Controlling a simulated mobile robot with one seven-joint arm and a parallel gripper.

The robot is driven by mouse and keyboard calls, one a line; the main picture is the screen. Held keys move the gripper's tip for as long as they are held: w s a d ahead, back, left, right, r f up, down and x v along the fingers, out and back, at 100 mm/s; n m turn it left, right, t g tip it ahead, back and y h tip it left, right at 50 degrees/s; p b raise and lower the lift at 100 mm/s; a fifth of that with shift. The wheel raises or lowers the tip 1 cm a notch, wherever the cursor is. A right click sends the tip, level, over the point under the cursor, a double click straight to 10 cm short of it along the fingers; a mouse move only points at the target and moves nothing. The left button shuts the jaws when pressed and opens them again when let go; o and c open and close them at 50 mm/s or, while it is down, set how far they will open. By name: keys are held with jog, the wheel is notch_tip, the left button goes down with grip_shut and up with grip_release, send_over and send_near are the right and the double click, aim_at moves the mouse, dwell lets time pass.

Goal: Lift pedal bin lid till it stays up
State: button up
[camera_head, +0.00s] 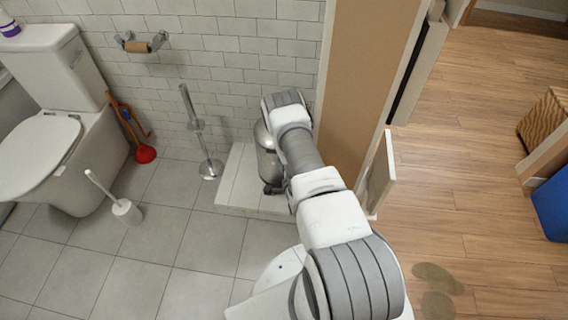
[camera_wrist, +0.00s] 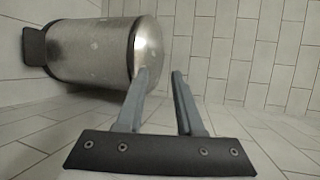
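The pedal bin (camera_head: 266,152) is a metal cylinder on a low tiled step by the wall, partly hidden behind my arm in the head view. In the wrist view the bin (camera_wrist: 88,50) appears on its side because the camera is turned. Its domed shiny lid (camera_wrist: 149,48) looks closed, and a dark pedal (camera_wrist: 33,46) shows at the other end. My gripper (camera_wrist: 160,73) is open with nothing between its fingers. One finger overlaps the lid's edge in the picture; I cannot tell whether it touches. The gripper is hidden in the head view.
A tiled step (camera_head: 236,185) carries the bin. A brown partition (camera_head: 362,85) stands close to the right of my arm. A metal stand (camera_head: 200,140), a plunger (camera_head: 144,153), a toilet brush (camera_head: 124,208) and a toilet (camera_head: 60,125) are to the left.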

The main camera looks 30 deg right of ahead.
jog(key=shift+p+v, duration=0.6)
jog(key=shift+v, duration=1)
jog(key=shift+d+f, duration=0.1)
